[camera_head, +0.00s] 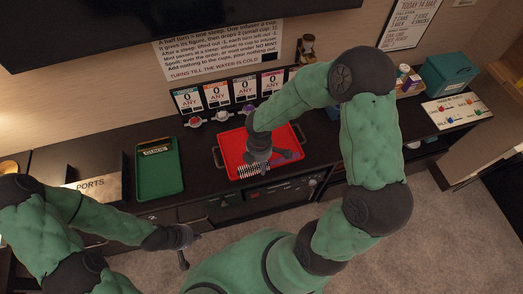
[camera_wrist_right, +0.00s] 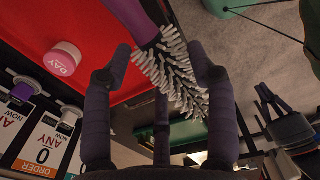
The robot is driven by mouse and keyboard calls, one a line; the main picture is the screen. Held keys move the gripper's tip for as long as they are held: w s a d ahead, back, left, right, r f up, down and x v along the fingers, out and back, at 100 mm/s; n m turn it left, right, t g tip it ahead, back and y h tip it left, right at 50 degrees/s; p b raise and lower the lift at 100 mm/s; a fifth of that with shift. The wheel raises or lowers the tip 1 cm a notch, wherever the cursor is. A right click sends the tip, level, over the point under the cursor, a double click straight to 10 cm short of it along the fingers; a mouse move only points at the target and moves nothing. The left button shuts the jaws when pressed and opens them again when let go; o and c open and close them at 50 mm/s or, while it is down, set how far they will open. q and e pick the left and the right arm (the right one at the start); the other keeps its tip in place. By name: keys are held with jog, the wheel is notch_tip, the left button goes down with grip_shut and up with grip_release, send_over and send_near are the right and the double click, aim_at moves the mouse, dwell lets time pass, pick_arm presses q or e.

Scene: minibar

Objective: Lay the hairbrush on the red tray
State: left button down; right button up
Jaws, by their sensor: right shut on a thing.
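The hairbrush has a purple handle and white bristles. In the right wrist view the hairbrush (camera_wrist_right: 178,72) lies between the two fingers of my right gripper (camera_wrist_right: 170,72), which is shut on it. In the head view my right gripper (camera_head: 272,158) is over the red tray (camera_head: 283,134). The hairbrush's bristles (camera_head: 250,171) show at the tray's front left part; I cannot tell whether they touch it. The red tray also shows in the right wrist view (camera_wrist_right: 40,28). My left gripper (camera_head: 187,246) is empty with its fingers apart, in front of the counter.
A green tray (camera_head: 160,172) with a small labelled item stands left on the dark counter. Label cards (camera_head: 216,95) and small cups stand behind the red tray. A teal box (camera_head: 446,75) stands far right.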

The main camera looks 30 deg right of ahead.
jog(key=w+d+f, duration=0.2)
jog(key=w+d+f+b, duration=0.1)
jog(key=w+d+f, duration=0.1)
jog(key=w+f, duration=0.1)
jog(key=w+d+f, duration=0.1)
jog(key=w+f, duration=0.2)
jog(key=shift+w+d+b, duration=0.2)
jog(key=shift+d+b, duration=0.15)
jog(key=shift+d, duration=0.05)
jog(key=shift+w+d+f, duration=0.1)
jog(key=shift+w+f, duration=0.05)
jog(key=shift+f, duration=0.15)
jog(key=shift+f+b, duration=0.5)
jog(key=shift+f, duration=0.9)
jog(key=shift+f, duration=0.15)
jog(key=o, duration=1.2)
